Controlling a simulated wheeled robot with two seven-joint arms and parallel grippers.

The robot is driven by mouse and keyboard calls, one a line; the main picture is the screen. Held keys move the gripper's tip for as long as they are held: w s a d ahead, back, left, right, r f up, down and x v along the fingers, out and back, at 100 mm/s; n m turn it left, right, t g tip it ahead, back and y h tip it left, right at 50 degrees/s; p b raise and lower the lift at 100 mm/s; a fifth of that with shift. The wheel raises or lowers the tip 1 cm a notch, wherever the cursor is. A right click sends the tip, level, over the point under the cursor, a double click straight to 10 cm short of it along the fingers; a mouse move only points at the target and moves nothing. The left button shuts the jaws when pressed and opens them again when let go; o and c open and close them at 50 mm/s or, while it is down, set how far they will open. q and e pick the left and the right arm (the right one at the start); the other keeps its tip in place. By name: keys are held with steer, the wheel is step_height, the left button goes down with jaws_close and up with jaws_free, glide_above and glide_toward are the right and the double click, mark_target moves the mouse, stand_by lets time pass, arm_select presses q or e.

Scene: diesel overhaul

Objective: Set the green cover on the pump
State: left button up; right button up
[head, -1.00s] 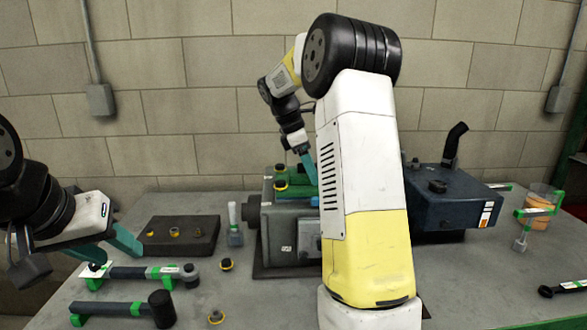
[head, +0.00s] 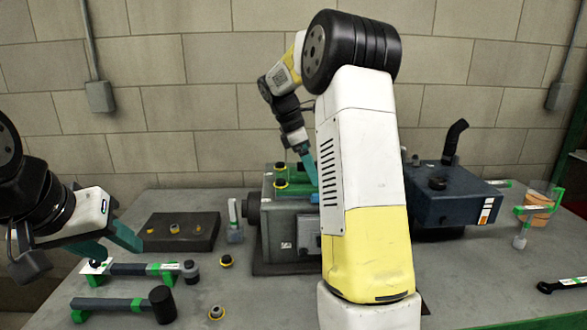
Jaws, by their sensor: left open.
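The pump (head: 290,232) is a grey block in the middle of the bench, partly hidden by my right arm. The green cover (head: 297,189) shows as green pieces at the pump's top; its right part is hidden, and I cannot tell whether it is fully seated. Two dark knobs with yellow rings (head: 281,182) stand at its left side. My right gripper (head: 310,168) points down over the cover with teal fingers; its tips are partly hidden, so its grip is unclear. My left gripper (head: 108,250) is open and empty, above the bench at left, near a green-held tool.
A dark mat (head: 205,240) with small ringed parts lies left of the pump. Tools (head: 125,305) in green holders and loose ringed parts (head: 226,261) lie at front left. A dark blue engine unit (head: 450,200) and an orange-filled beaker (head: 538,208) stand at right.

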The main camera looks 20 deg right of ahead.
steer(key=v, duration=0.7)
steer(key=shift+a+r, duration=0.15)
steer(key=shift+r, duration=0.2)
stand_by(0.4)
